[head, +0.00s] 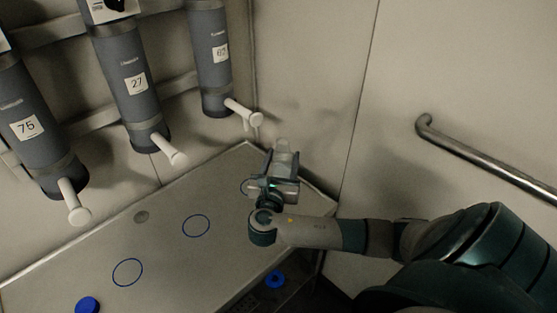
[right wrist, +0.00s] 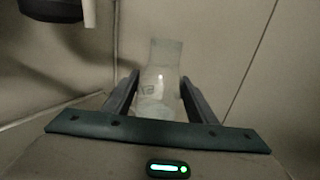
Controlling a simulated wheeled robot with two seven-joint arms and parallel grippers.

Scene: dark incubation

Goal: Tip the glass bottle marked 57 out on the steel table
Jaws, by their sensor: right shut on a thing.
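The clear glass bottle (head: 285,160) is in my right gripper (head: 278,176), over the far right corner of the steel table (head: 70,262). In the right wrist view the bottle (right wrist: 160,84) stands between the two fingers of the gripper (right wrist: 159,98), which is shut on it. A faint mark on its side looks turned over and I cannot read it surely. Its narrower neck end points away from the wrist. I cannot tell how far it is tilted or whether anything is inside. My left gripper is out of view.
Grey cylinders marked 75 (head: 27,128) and 27 (head: 136,84), and a third (head: 212,60), hang on the wall with white spouts. A steel rail (head: 480,158) is at right.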

